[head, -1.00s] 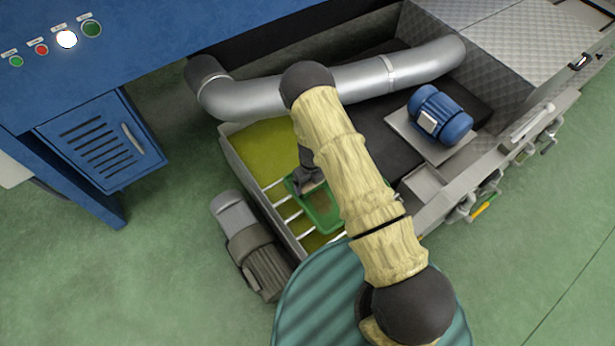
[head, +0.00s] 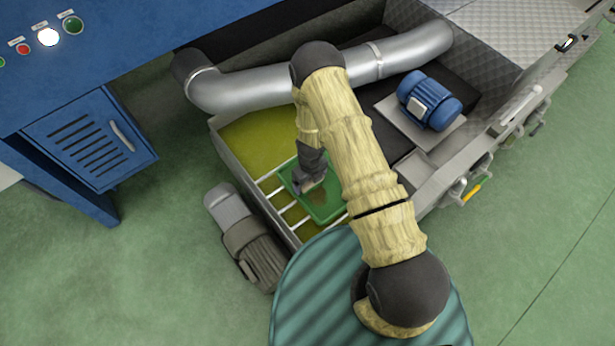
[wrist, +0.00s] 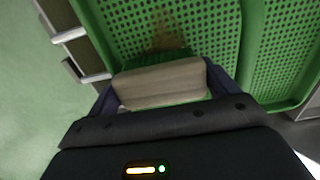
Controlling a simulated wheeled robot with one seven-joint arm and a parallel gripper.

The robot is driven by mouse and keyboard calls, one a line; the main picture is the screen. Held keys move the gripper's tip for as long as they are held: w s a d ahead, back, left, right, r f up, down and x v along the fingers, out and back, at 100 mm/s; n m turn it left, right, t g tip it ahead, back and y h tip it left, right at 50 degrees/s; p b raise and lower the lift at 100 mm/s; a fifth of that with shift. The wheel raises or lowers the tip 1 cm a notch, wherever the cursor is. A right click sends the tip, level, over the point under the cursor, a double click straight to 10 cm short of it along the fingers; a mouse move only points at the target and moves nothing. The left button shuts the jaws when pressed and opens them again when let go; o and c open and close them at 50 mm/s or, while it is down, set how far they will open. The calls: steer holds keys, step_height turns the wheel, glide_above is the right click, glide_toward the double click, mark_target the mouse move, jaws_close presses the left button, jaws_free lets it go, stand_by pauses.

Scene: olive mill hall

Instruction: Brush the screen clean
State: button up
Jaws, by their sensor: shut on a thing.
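The screen is a green perforated tray (head: 330,208) in the head view, resting by white bars at the near end of the basin. It fills much of the wrist view (wrist: 205,28). A brown smear (wrist: 168,32) marks its mesh just beyond the brush. The brush has a pale wooden block (wrist: 160,84) and green bristles. My gripper (wrist: 165,92) is shut on the block, one finger at each end. In the head view my gripper (head: 308,184) is over the left part of the screen. The bristles point to the mesh; contact is unclear.
The basin (head: 232,155) holds olive-yellow liquid. A silver duct (head: 270,88) crosses behind the screen. A blue motor (head: 430,100) stands right of my arm, a grey motor (head: 245,235) on the left. A blue cabinet (head: 90,140) stands at left, with open green floor in front.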

steer(key=shift+s, duration=0.1)
steer(key=shift+s+d, duration=0.55)
steer(key=shift+s, duration=0.2)
steer(key=shift+s+d, duration=0.55)
steer(key=shift+s, duration=0.2)
steer(key=shift+s+d+f+b, duration=0.1)
steer(key=shift+s+d+b, duration=0.2)
steer(key=shift+s+d, duration=0.4)
steer(key=shift+s+d+f+b, duration=0.1)
steer(key=shift+s+d+b, duration=0.25)
steer(key=shift+s, duration=0.6)
steer(key=shift+r, duration=0.15)
steer(key=shift+p, duration=0.3)
steer(key=shift+w+a+r+p, duration=0.1)
steer(key=shift+w+a+p, duration=0.35)
steer(key=shift+w, duration=0.3)
steer(key=shift+w+a+r+p, duration=0.1)
steer(key=shift+w+a+p, duration=0.2)
steer(key=shift+w+a, duration=0.3)
steer(key=shift+w, duration=0.3)
